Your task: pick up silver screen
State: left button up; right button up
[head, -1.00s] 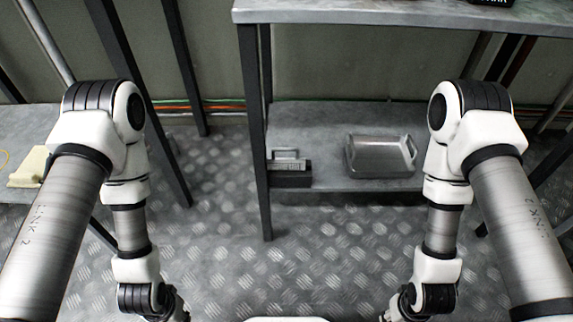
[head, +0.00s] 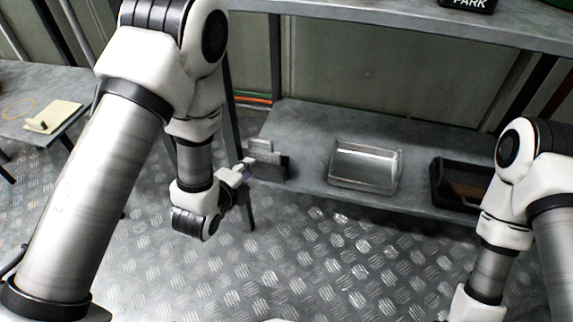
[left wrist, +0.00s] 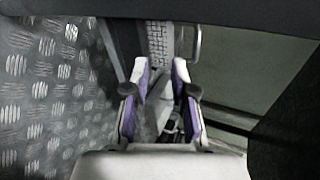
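I cannot tell for sure which object is the silver screen. A shiny silver tray-like piece (head: 365,167) lies on the lower grey shelf in the head view. Left of it, at the shelf's left end, stands a small dark box with a grey upright part (head: 260,145). My left gripper (head: 247,167) is close to this box and partly covers it. In the left wrist view its two fingers (left wrist: 160,70) are apart with nothing held. Beyond them shows a pale gridded panel (left wrist: 160,42) beside a thin loop. My right gripper is outside the head view.
A dark open box (head: 458,185) sits on the shelf at right, near my right arm. The upper shelf (head: 400,20) overhangs the back. A side table (head: 30,90) at left holds a yellow notepad (head: 53,117). The patterned metal floor in front is clear.

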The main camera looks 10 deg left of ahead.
aim_at(259, 141)
pick_arm(q)
jog(key=shift+t, duration=0.5)
jog(key=w+b, duration=0.1)
jog(key=w, duration=0.1)
jog(key=w+b, duration=0.2)
jog(key=w, duration=0.1)
jog(key=w+d+r+b, duration=0.1)
jog(key=w, duration=0.2)
jog(key=shift+w+r+b, duration=0.1)
jog(key=shift+w+b, duration=0.15)
jog(key=shift+b, duration=0.15)
jog(key=shift+w, duration=0.4)
jog(key=shift+r, duration=0.1)
grip_shut()
